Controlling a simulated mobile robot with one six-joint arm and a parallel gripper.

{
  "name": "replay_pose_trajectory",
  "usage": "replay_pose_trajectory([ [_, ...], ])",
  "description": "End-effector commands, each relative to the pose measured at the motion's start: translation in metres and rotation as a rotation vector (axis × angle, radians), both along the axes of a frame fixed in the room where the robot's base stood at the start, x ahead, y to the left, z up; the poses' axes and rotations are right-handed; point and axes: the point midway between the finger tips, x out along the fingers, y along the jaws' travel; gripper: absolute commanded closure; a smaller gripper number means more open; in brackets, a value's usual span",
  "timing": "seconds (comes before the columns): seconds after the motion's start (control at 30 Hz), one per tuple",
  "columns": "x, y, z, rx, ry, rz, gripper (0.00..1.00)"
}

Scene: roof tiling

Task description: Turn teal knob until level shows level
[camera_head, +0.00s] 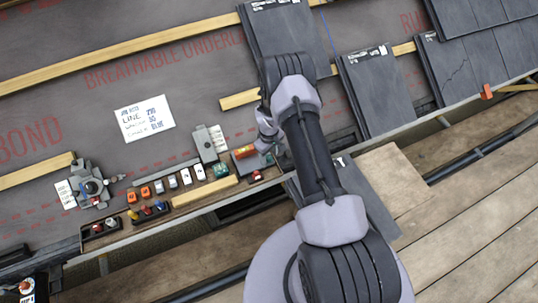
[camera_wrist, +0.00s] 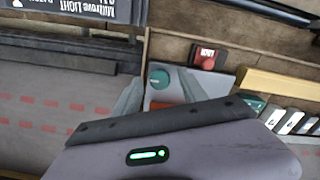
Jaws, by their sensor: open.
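The round teal knob (camera_wrist: 160,78) sits on a light grey plate (camera_wrist: 218,82) in the wrist view. My gripper (camera_wrist: 160,80) is open, with one pale finger on each side of the knob. Whether the fingers touch the knob I cannot tell. Part of the plate is hidden behind the gripper body. In the head view my arm reaches down to this spot and mostly hides the knob. A red-orange piece (camera_head: 245,152) shows beside my wrist there; I cannot tell if it is the level. No level reading is legible.
A red knob marked LOCK (camera_wrist: 208,57) is close by the plate. A dark green block (camera_head: 221,170), a wooden strip (camera_head: 205,192) and several small coloured blocks lie along the ledge to the left. Slates (camera_head: 375,90) are at the right.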

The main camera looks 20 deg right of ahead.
Motion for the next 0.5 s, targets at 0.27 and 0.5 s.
replay_pose_trajectory([
  [0.27,0.001,0.0,0.049,0.0,-0.002,0.0,0.5],
  [0.5,0.001,0.0,0.121,-0.001,-0.003,0.001,0.5],
])
